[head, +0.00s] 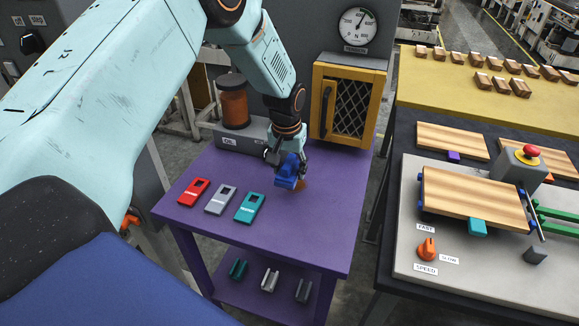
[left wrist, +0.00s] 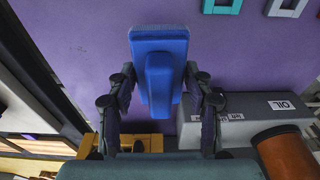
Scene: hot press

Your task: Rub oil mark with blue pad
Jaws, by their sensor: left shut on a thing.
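The blue pad (head: 286,181) is held by its raised grip in my left gripper (head: 289,160), over the right part of the purple table (head: 320,226). In the left wrist view the blue pad (left wrist: 160,42) sits between the two fingers of my left gripper (left wrist: 160,88). A brown oil mark (head: 300,185) shows on the table just beside the pad's right edge; part of it seems hidden by the pad. I cannot tell whether the pad touches the table. The oil mark does not show in the left wrist view. My right gripper is in neither view.
Red (head: 194,192), grey (head: 220,199) and teal (head: 250,207) plates lie at the table's left front. A brown jar (head: 233,106) on a grey OIL-labelled base (head: 240,141) and a yellow mesh-door cabinet (head: 349,104) stand behind. A bench (head: 480,270) is at right.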

